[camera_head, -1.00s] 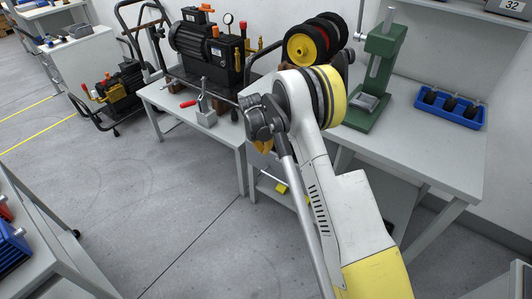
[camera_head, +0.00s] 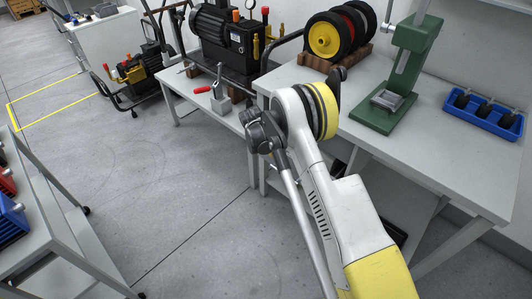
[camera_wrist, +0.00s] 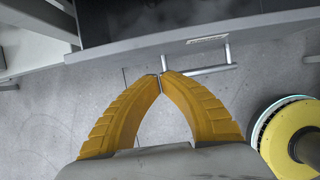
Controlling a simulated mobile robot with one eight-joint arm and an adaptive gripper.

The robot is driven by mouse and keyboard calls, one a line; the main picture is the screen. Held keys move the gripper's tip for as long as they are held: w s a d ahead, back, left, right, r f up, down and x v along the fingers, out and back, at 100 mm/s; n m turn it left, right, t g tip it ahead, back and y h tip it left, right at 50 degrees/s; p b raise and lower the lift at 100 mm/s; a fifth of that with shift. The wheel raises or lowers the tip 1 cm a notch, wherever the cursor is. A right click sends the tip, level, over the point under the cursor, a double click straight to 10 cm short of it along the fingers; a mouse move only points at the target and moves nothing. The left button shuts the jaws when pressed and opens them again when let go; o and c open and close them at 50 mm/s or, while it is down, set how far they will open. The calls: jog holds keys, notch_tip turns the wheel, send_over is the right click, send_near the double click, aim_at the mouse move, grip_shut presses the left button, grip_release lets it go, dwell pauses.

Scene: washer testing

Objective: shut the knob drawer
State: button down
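In the wrist view, a grey drawer front (camera_wrist: 255,35) crosses the top of the picture, with a small label and a bar handle (camera_wrist: 208,70). Behind the front edge is a dark space (camera_wrist: 130,20), which looks like the drawer's interior; I cannot make out its contents. My gripper (camera_wrist: 162,82) has orange fingers whose tips meet, with no object visible between them. The tips appear close to the handle's left end; I cannot tell whether they touch it. In the head view my arm hides the gripper and drawer.
A workbench (camera_head: 440,160) carries a green press (camera_head: 395,90), a blue tray (camera_head: 485,118) and wheels on a block (camera_head: 335,35). A lower table (camera_head: 190,88) with a pump stands left of it. A trolley (camera_head: 55,240) is at left. Floor (camera_head: 150,170) between is clear.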

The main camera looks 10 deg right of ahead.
jog(key=shift+w+d+r+b, duration=0.1)
jog(key=shift+w+d+b, duration=0.1)
jog(key=shift+w+d, duration=0.3)
jog(key=shift+w+d+b, duration=0.2)
jog(key=shift+w+d, duration=0.05)
jog(key=shift+d, duration=0.4)
jog(key=shift+d, duration=0.1)
jog(key=shift+w+d, duration=1.05)
jog(key=shift+d, duration=0.3)
